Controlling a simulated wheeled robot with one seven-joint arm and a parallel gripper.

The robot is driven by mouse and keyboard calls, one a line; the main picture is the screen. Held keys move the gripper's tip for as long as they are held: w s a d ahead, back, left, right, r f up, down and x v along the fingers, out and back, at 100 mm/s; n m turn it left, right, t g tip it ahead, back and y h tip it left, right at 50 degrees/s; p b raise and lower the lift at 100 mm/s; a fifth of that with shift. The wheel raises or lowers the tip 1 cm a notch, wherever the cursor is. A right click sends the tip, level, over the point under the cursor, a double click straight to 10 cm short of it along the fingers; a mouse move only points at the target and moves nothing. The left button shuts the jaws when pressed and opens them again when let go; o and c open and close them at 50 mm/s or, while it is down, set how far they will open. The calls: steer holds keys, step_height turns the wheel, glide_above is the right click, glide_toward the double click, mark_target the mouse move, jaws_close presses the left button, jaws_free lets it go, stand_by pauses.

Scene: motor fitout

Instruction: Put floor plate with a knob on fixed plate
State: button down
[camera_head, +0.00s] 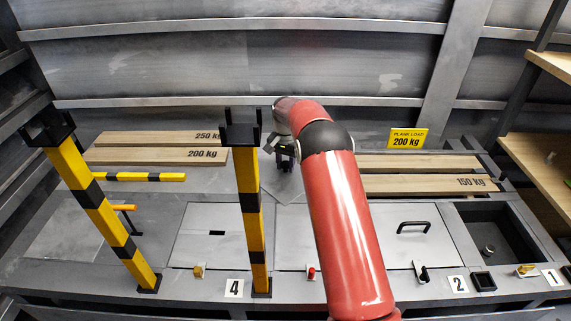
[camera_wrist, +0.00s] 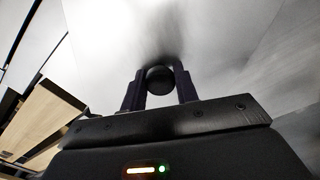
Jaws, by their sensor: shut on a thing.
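The dark round knob (camera_wrist: 159,79) sits between the two fingers of my gripper (camera_wrist: 160,88) in the wrist view. The fingers are shut on it. The knob belongs to a pale grey floor plate (camera_wrist: 225,45) that fills much of that view. In the head view my gripper (camera_head: 284,164) is at the back of the deck, left of my red arm. A tilted grey corner of the plate (camera_head: 284,196) shows below it; my arm and gripper hide much of the rest. I cannot tell which deck plate is the fixed plate.
Yellow-black posts (camera_head: 252,225) (camera_head: 100,215) stand left of my arm. A slotted plate (camera_head: 195,240) and a handled plate (camera_head: 430,250) lie in the deck. An open pit (camera_head: 515,245) is at right. Planks (camera_head: 125,139) (camera_head: 400,184) lie at the back; shelves (camera_head: 545,165) stand far right.

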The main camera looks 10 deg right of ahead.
mark_target(285, 163)
steer(key=c, duration=1.1)
jaws_free()
steer(key=shift+f, duration=0.1)
steer(key=shift+o, duration=0.2)
step_height(285, 163, up, 12)
steer(key=s+r+n+t, duration=0.2)
steer(key=s+r, duration=0.8)
steer(key=r, duration=0.2)
steer(key=s+r+n+t, duration=0.1)
steer(key=s+r, duration=0.2)
steer(key=s, duration=0.3)
steer(key=s+r+n, duration=0.1)
steer(key=s+r, duration=0.2)
steer(key=s, duration=0.2)
steer(key=s+f+n+t, duration=0.1)
steer(key=s+f, duration=0.2)
steer(key=s, duration=0.8)
steer(key=s+f+n+t, duration=0.1)
steer(key=s+f, duration=0.2)
steer(key=s, duration=0.9)
steer(key=shift+s+d+n+t+p, duration=0.2)
steer(key=shift+n+t+p, duration=0.1)
steer(key=shift+n+p, duration=0.1)
